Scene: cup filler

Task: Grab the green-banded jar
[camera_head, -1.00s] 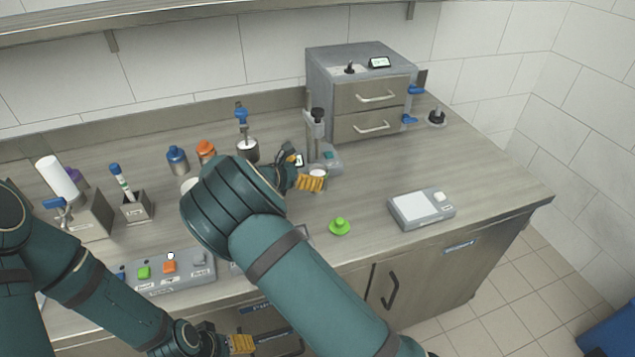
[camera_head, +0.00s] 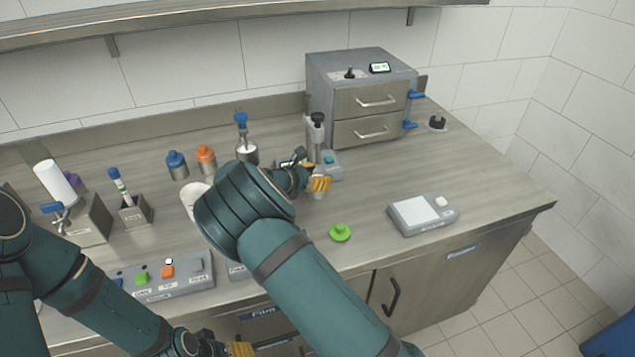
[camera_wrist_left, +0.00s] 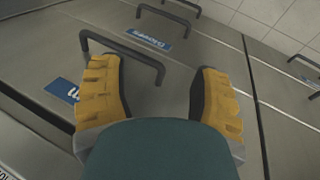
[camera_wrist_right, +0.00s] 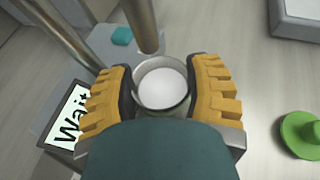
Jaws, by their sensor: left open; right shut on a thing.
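My right gripper (camera_head: 320,184) is shut on a small round open jar (camera_wrist_right: 161,84) with white contents. In the right wrist view its yellow fingers press the jar from both sides. The jar is in front of the filler (camera_head: 331,166), whose nozzle comes down close to the jar's far rim. A green lid (camera_head: 340,232) with a knob lies on the counter to the right front of it. My left gripper (camera_wrist_left: 155,90) is open and empty in front of the cabinet drawers.
A display reading "Wait" (camera_wrist_right: 72,117) is left of the jar. A scale (camera_head: 422,213) stands on the right of the counter. A two-drawer grey oven-like box (camera_head: 362,95) is behind. Blue-capped (camera_head: 176,165) and orange-capped (camera_head: 205,158) jars stand left. The right counter is mostly clear.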

